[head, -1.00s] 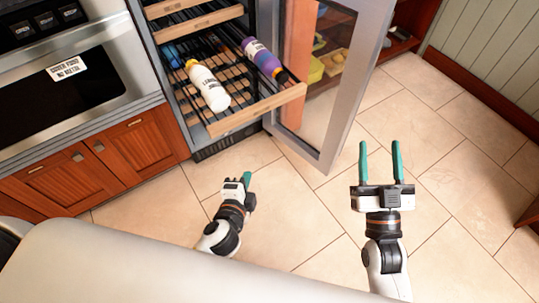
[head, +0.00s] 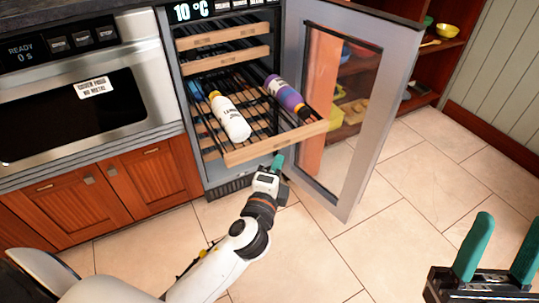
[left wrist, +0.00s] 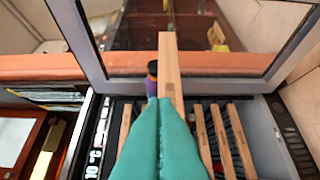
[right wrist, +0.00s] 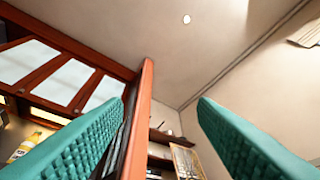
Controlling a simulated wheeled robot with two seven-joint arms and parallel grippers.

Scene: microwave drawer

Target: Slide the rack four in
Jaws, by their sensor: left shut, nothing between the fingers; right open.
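The pulled-out rack (head: 250,152) has a wooden front board and dark rails, and sticks out of the open wine cooler. A white bottle with a yellow cap (head: 231,118) and a purple bottle with a dark cap (head: 287,97) lie on it. My left gripper (head: 278,161) is shut and empty, just in front of the board in the head view. Whether it touches the board I cannot tell. The left wrist view shows its closed teal fingers (left wrist: 165,103) near the board (left wrist: 169,75) and the purple bottle (left wrist: 152,80). My right gripper (head: 500,250) is open and empty, far right.
The cooler's glass door (head: 350,110) stands open to the right of the rack. Other racks (head: 238,62) sit inside above it. A microwave drawer (head: 90,90) and wooden cabinets (head: 75,205) are at the left. The tiled floor (head: 400,200) in front is clear.

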